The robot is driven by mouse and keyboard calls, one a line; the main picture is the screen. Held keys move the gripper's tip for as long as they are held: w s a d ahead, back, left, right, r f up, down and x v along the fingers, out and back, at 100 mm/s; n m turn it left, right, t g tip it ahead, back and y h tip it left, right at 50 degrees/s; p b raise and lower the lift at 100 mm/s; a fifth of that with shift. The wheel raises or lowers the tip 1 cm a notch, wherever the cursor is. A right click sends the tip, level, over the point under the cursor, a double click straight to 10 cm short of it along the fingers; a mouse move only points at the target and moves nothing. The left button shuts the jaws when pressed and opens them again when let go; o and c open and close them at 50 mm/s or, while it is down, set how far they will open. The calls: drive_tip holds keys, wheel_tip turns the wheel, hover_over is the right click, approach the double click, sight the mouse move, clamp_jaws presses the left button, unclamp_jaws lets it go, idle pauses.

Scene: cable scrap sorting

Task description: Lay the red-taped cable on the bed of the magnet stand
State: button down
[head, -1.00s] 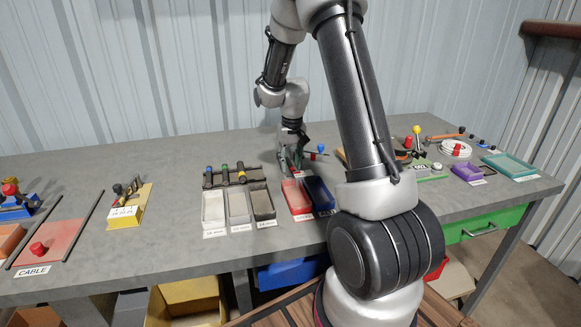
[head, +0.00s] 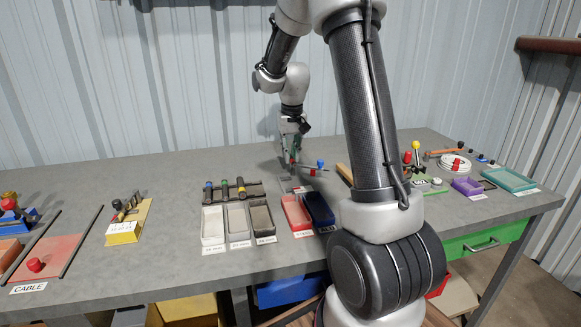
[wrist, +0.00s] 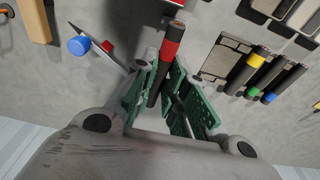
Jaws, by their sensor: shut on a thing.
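My gripper (wrist: 160,88) is shut on the red-taped cable (wrist: 171,48), a short black cylinder with a red band. The cable juts out between the green fingers in the wrist view, and its lower end is hidden among them. In the head view my gripper (head: 291,158) hangs above the middle of the bench, behind the trays, with a bit of red at its tip. A small fixture with a blue knob (head: 320,162) and a flat bar stands just right of it; the knob (wrist: 78,45) also shows in the wrist view. I cannot tell which fixture is the magnet stand.
A black rack (head: 232,191) holds blue-, green- and yellow-taped cables, left of my gripper. Several trays stand before it, including a red tray (head: 296,212) and a blue tray (head: 319,208). A yellow stand (head: 128,222) is farther left, with clear bench between.

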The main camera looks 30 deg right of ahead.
sight(283, 186)
drive_tip(key=shift+s+r, duration=0.15)
drive_tip(key=shift+r, duration=0.05)
drive_tip(key=f+h, duration=0.1)
drive_tip(key=s+f+g+h, duration=0.1)
drive_tip(key=f+h, duration=0.1)
drive_tip(key=s+f+g+h, duration=0.1)
drive_tip(key=f+h, duration=0.1)
drive_tip(key=shift+s+a, duration=0.15)
drive_tip(key=shift+a, duration=0.15)
drive_tip(key=w+h, duration=0.1)
drive_tip(key=f+h, duration=0.1)
drive_tip(key=h, duration=0.1)
drive_tip(key=w+a+g+h, duration=0.1)
drive_tip(key=h, duration=0.1)
drive_tip(key=shift+w+a+f, duration=0.1)
drive_tip(key=shift+w+f, duration=0.05)
drive_tip(key=shift+w, duration=0.2)
drive_tip(key=shift+w+a+n+h, duration=0.3)
drive_tip(key=shift+w+n+h, duration=0.1)
drive_tip(key=shift+h, duration=0.1)
drive_tip(key=shift+f, duration=1.2)
drive_tip(key=shift+f, duration=0.25)
drive_tip(key=shift+f, duration=0.35)
drive_tip(key=c, duration=1.4)
unclamp_jaws()
